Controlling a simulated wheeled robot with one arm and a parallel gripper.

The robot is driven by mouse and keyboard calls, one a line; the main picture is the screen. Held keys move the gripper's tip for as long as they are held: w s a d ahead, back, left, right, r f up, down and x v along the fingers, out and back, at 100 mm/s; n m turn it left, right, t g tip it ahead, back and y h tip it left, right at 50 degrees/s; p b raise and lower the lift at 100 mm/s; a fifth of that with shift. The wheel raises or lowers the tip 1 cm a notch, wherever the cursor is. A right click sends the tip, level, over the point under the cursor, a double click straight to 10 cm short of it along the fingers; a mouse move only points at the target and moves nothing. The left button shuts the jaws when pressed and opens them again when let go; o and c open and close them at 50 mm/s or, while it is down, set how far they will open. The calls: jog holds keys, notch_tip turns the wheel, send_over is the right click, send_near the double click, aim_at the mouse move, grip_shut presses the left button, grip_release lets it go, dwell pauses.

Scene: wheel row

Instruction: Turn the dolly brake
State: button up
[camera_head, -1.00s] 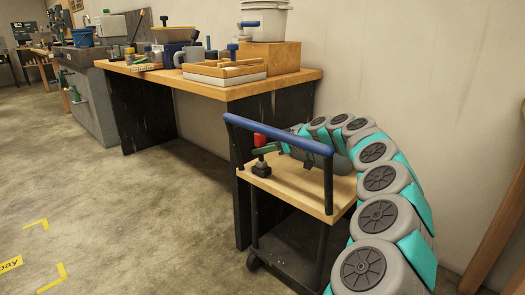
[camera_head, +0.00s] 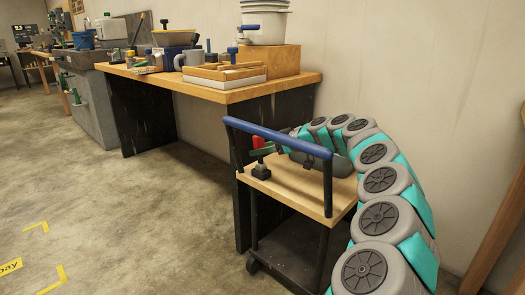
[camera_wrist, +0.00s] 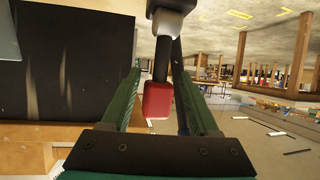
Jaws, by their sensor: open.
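The dolly (camera_head: 290,195) has a blue push handle (camera_head: 275,136), a wooden deck and a dark lower shelf. A brake lever with a red tip (camera_head: 258,141) stands on a dark base (camera_head: 261,171) at the deck's left end. In the wrist view the red tip (camera_wrist: 158,100) hangs on a black stem from a pale collar. My gripper (camera_head: 263,152) is at the lever, partly hidden by the handle. In the wrist view its two green fingers (camera_wrist: 160,92) are open, one each side of the red tip. Gaps show on both sides.
My arm curves over the dolly's right side. A workbench (camera_head: 250,90) with a wooden tray (camera_head: 222,72), mug and stacked buckets (camera_head: 264,22) stands behind the dolly. The wall is close on the right. The floor at the left is clear, with yellow markings (camera_head: 12,266).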

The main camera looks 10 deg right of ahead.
jog(key=shift+o, duration=0.3)
jog(key=shift+f, duration=0.2)
jog(key=shift+s+d, duration=0.1)
jog(key=v, duration=0.7)
jog(key=shift+s+d+r, duration=0.15)
jog(key=shift+s+r, duration=0.05)
jog(key=shift+c, duration=0.2)
